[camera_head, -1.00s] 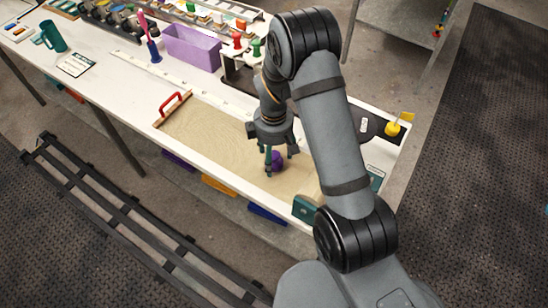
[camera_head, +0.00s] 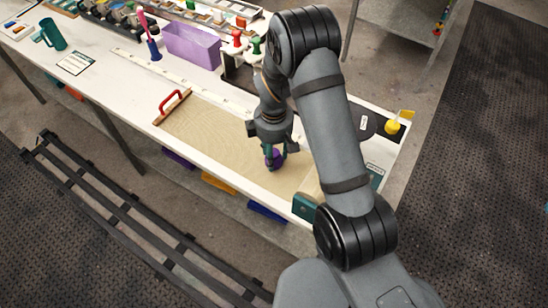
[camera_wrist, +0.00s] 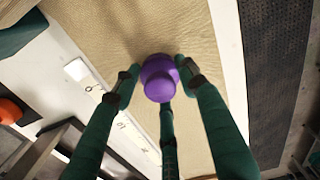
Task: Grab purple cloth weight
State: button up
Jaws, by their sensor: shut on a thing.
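The purple cloth weight (camera_head: 277,158) is on the tan cloth (camera_head: 215,135) spread over the white table. In the wrist view the weight (camera_wrist: 160,78) shows a round knob above a wider base. My gripper (camera_head: 274,154) points down over it, and its green fingers are shut around the weight. In the wrist view the fingers of my gripper (camera_wrist: 162,85) stand on both sides of it and below it in the picture. The fingers partly hide the weight in the head view. I cannot tell whether its base touches the cloth.
A wooden block with a red handle (camera_head: 172,107) lies at the cloth's left end. A lilac bin (camera_head: 193,46), a red-topped piece (camera_head: 236,38) and a green-topped piece (camera_head: 257,45) stand behind. A yellow item (camera_head: 393,127) is at right. The cloth's middle is clear.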

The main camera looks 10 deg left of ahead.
grip_shut()
jog(key=shift+a, duration=0.1)
